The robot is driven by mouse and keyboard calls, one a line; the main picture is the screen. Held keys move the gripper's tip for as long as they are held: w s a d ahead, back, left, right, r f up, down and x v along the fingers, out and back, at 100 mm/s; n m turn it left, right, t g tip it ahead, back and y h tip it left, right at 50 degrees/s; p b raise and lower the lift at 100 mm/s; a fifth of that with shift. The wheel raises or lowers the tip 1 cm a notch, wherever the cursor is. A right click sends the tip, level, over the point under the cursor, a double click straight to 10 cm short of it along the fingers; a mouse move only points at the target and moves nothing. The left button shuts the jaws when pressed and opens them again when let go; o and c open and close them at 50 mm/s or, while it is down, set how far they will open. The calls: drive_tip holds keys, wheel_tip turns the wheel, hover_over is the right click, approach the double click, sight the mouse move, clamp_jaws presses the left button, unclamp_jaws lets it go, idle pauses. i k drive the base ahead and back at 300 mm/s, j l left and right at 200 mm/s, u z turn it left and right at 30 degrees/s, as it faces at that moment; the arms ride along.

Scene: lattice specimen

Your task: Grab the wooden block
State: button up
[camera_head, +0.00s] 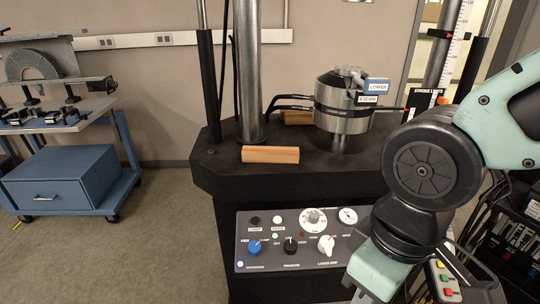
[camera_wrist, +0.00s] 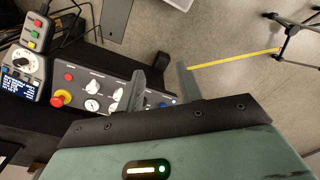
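A wooden block (camera_head: 270,154), light brown and long, lies flat on the black machine deck (camera_head: 230,176) left of centre in the head view. A second wooden piece (camera_head: 297,117) lies farther back, partly hidden by the metal cylinder. My gripper (camera_wrist: 162,80) shows two fingers spread apart with nothing between them in the wrist view. In the head view my arm hangs at the right, with its end low in front of the control panel, right of and below the block. No block shows in the wrist view.
The metal cylinder (camera_head: 342,106) stands on the deck right of the block, and a thick steel column (camera_head: 247,70) rises behind it. The control panel (camera_head: 298,236) with knobs is below the deck's front edge. A blue cabinet cart (camera_head: 60,181) stands left across open floor.

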sight(250, 154)
drive_tip(key=i+j+u, duration=0.95)
drive_tip(key=i, duration=0.25)
drive_tip(key=j, duration=0.1)
